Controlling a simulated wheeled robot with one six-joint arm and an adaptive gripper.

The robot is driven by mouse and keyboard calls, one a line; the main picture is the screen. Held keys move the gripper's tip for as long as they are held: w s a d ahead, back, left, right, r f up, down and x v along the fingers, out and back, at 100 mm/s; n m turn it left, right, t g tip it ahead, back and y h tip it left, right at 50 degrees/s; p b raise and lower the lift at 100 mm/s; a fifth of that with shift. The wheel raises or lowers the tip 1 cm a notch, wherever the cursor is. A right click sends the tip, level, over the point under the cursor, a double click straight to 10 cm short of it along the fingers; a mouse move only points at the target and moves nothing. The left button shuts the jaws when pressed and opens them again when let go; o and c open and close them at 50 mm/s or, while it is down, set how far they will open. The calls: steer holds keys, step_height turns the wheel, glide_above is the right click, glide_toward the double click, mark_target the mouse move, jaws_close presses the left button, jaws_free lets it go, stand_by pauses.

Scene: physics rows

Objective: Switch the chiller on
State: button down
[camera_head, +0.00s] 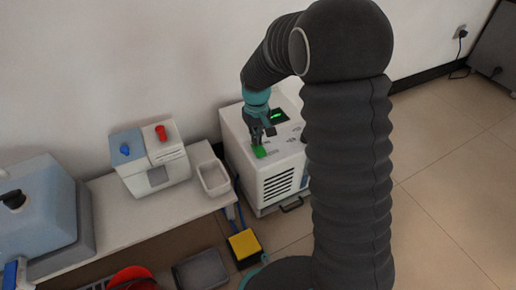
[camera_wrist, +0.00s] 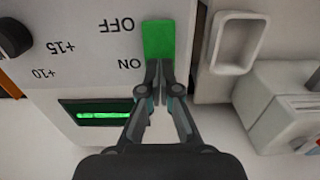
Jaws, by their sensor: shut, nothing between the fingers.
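The chiller (camera_head: 238,152) is a white box on the floor against the wall, with a grille on its front. Its green switch (camera_head: 259,152) also shows in the wrist view (camera_wrist: 158,38), beside the printed words OFF and ON, which appear upside down. The chiller's dark display (camera_wrist: 103,112) shows lit green characters. My gripper (camera_head: 257,144) points down at the switch; its fingertips (camera_wrist: 159,63) are together and empty, at the switch's ON end. I cannot tell whether they touch it. They hide a little of that end.
A black dial (camera_wrist: 14,37) with printed numbers is on the chiller's top. A bench (camera_head: 115,215) to the left holds a white tray (camera_head: 214,190), a device with red and blue knobs (camera_head: 152,178) and a blue-grey machine (camera_head: 35,225).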

steer(key=shift+f, duration=0.55)
stand_by(0.4)
steer(key=shift+r+p, duration=2.6)
steer(key=shift+r, duration=1)
